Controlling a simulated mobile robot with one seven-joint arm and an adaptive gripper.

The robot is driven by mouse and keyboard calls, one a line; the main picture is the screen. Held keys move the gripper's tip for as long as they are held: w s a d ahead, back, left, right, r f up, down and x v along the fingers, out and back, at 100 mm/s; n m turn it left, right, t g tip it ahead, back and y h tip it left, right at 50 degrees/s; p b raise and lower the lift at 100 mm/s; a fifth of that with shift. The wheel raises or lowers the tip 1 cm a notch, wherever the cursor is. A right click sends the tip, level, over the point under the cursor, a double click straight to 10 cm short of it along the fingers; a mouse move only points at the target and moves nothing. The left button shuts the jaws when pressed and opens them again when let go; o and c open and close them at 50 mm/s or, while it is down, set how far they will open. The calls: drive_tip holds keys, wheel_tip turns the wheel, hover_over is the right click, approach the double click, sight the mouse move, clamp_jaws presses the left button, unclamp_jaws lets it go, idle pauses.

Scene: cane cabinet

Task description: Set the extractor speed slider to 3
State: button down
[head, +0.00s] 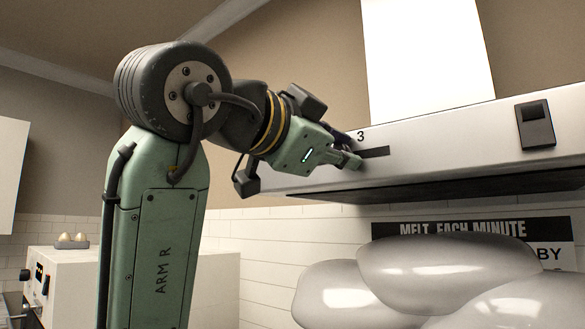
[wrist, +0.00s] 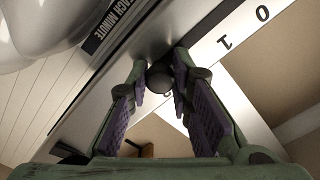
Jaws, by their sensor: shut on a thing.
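The extractor hood (head: 440,140) is a long pale metal body on the right of the head view. Its front has a dark slider slot (head: 376,152) with a printed 3 (head: 361,136) above it. My gripper (head: 350,160) is at the slot, just left of and below the 3. In the wrist view, my gripper (wrist: 161,68) is shut on a dark rounded slider knob (wrist: 159,78). A printed 1 (wrist: 225,43) and 0 (wrist: 262,12) show to the right of the fingers. The 2 is hidden, and the knob's exact mark cannot be read.
A dark rocker switch (head: 535,126) is further right on the hood. Below the hood are large glossy grey rounded shapes (head: 430,268) and a black lettered sign (head: 450,228).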

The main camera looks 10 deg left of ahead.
drive_tip(key=shift+s+d, duration=0.65)
drive_tip(key=shift+d, duration=0.3)
drive_tip(key=c, duration=1.5)
unclamp_jaws()
drive_tip(key=shift+d, duration=0.15)
drive_tip(key=shift+o, duration=0.4)
drive_tip(key=v, duration=1.2)
